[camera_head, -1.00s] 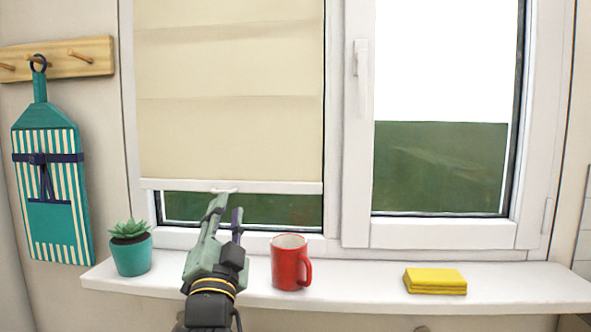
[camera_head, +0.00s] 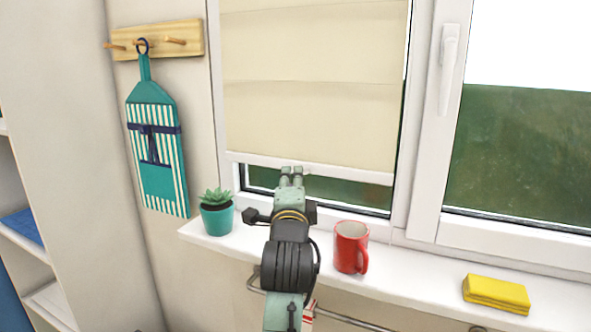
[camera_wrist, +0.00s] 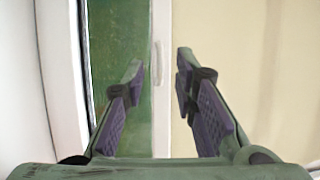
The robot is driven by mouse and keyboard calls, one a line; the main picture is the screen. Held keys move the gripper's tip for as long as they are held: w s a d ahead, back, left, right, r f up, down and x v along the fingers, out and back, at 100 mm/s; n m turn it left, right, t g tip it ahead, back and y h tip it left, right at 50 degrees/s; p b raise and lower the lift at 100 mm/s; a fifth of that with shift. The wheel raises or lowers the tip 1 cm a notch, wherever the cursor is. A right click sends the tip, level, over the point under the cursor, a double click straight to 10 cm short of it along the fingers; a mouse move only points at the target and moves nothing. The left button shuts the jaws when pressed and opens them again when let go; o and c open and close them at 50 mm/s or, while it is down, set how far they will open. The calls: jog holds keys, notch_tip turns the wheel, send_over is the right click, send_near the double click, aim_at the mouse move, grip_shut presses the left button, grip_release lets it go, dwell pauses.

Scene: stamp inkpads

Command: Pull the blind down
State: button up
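The cream blind (camera_head: 310,90) covers most of the left window pane. Its white bottom bar (camera_head: 350,174) hangs a little above the sill, with a strip of glass showing below. A small pale pull tab (camera_wrist: 157,62) on the bar shows between my fingertips in the wrist view. My gripper (camera_head: 291,171) is at the bar, left of its middle. In the wrist view my gripper (camera_wrist: 160,66) is open, one finger on the glass side of the bar and the other on the fabric side. I cannot tell whether either finger touches the tab.
On the white sill (camera_head: 405,270) stand a potted succulent (camera_head: 217,218) left of my arm, a red mug (camera_head: 350,250) close on its right, and a yellow cloth (camera_head: 496,294) farther right. A teal apron (camera_head: 157,150) hangs on a peg rack. A rail runs below the sill.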

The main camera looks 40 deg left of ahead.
jog(key=x, duration=0.3)
jog(key=shift+w+p, duration=0.2)
jog(key=shift+p, duration=0.1)
grip_shut()
dwell(0.7)
